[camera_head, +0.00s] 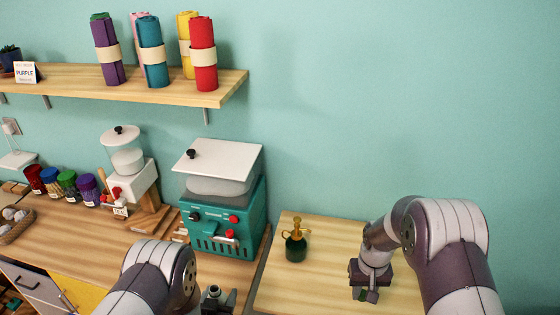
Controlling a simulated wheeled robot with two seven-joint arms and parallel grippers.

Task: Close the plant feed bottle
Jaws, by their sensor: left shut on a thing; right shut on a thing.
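My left gripper (217,298) is low in the view, right of my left forearm and near the bottom edge. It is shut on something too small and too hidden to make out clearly. My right gripper (365,293) points down over the light wooden table (325,235) at the right. It is shut on a small dark green piece (362,296), perhaps a cap, of which only a little shows between the fingers. The two grippers are well apart. I cannot clearly identify the plant feed bottle.
A dark green spray bottle (296,248) with a gold top stands upright on the table between my grippers. A teal machine (225,215) with a white lid stands on the left counter, beside a white-and-red dispenser (131,180) and several colored jars.

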